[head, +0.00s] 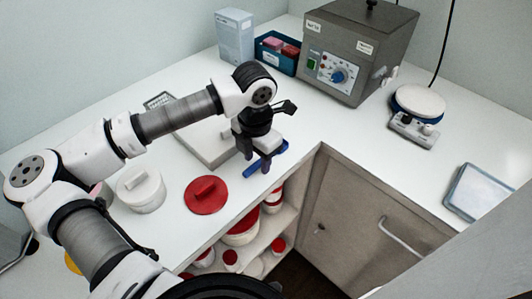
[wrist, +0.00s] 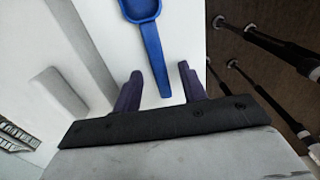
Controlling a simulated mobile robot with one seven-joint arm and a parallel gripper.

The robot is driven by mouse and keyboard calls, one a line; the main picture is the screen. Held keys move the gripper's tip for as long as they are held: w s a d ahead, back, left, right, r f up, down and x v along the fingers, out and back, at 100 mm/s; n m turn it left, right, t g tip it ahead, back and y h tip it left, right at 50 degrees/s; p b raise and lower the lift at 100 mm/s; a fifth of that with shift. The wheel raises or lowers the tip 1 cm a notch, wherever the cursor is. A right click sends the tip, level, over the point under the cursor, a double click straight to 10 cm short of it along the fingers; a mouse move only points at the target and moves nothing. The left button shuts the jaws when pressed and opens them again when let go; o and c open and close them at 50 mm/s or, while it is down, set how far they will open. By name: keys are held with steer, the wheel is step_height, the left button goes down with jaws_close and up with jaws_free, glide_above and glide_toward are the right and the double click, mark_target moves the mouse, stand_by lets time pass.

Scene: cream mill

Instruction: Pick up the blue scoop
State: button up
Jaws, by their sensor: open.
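The blue scoop (head: 277,152) lies on the white counter near its inner front edge, partly hidden behind my gripper in the head view. In the wrist view the scoop (wrist: 151,50) has its bowl at the top, cut off by the frame, and its handle running down toward my fingers. My gripper (head: 257,163) is over the scoop with its fingers pointing down. In the wrist view my gripper (wrist: 160,88) is open, with the handle end between the two dark fingers and space on both sides. I cannot tell the height of the fingers above the counter.
A grey slab with a raised handle (head: 208,146) lies just left of the scoop. A red lid (head: 206,196) and a white lidded tub (head: 141,190) sit nearer. The counter edge drops to open shelves (head: 265,228). A grey machine (head: 352,55) stands behind; counter right of it holds a scale (head: 415,126).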

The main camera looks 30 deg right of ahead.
steer(key=shift+f, duration=0.2)
jaws_close()
steer(key=shift+r, duration=0.15)
